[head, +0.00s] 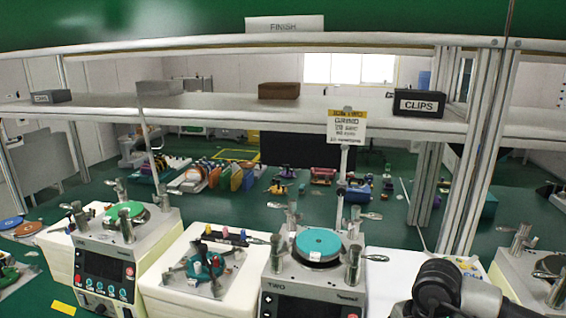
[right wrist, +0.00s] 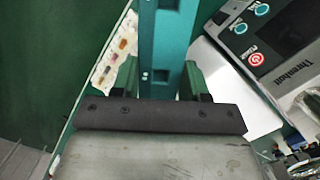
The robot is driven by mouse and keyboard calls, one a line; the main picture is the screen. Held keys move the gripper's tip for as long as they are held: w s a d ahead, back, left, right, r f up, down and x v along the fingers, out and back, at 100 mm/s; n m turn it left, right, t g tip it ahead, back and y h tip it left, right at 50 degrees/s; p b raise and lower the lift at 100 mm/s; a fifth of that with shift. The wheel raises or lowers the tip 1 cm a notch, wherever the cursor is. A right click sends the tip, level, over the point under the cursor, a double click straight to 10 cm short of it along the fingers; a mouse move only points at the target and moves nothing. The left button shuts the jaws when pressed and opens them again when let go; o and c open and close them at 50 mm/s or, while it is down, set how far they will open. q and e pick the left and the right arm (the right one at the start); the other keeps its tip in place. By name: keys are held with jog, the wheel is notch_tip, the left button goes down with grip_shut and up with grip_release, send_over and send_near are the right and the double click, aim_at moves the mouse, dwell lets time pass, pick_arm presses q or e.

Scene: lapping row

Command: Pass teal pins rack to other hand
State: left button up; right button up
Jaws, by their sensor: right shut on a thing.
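The teal pins rack (right wrist: 165,45) shows in the right wrist view as a long teal bar with small slots, running up out of the top of the picture. My right gripper (right wrist: 160,85) is shut on it, with one dark finger on each side. The rack's far end is out of the picture, and I see no pins on the part that shows. In the head view only a dark joint and grey link of my right arm show at the bottom right; the right gripper and the held rack are not visible there. My left gripper is in neither view.
Lapping machines with a green disc (head: 124,210) and a teal disc (head: 318,244) stand along the bench. Between them is a white block with a teal fixture (head: 204,266). A shelf above holds a CLIPS box (head: 419,103). Metal posts (head: 485,150) rise at the right.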

jog(key=s+a+f+n+g+h, duration=0.1)
jog(key=s+a+n, duration=0.2)
jog(key=s+n, duration=0.4)
jog(key=n, duration=0.7)
jog(key=shift+f+h, duration=0.35)
jog(key=shift+h, duration=0.05)
